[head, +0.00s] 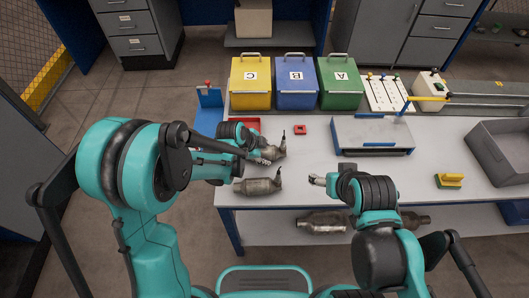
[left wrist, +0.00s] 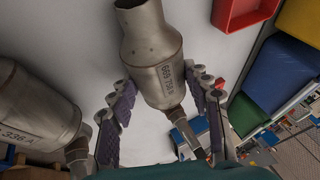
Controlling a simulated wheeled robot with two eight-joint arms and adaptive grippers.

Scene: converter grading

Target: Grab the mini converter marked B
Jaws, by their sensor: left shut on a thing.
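A metal mini converter (left wrist: 160,62) lies between the pads of my left gripper (left wrist: 160,92) in the left wrist view; its stamped mark seems to end in B. In the head view this converter (head: 277,153) is partly hidden by my left gripper (head: 262,156), which is shut on it at the table's left part. A second converter (left wrist: 38,105), its mark ending in A, lies beside it; in the head view this one (head: 259,186) is nearer the front edge. My right gripper (head: 317,180) is over the table, apart from both converters; its jaw opening is unclear.
Yellow C (head: 250,90), blue B (head: 296,92) and green A (head: 340,90) bins stand at the back. A red tray (head: 250,122) and small red part (head: 300,130) lie nearby. A grey bin (head: 490,150) stands right. More converters (head: 322,222) lie on the lower shelf.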

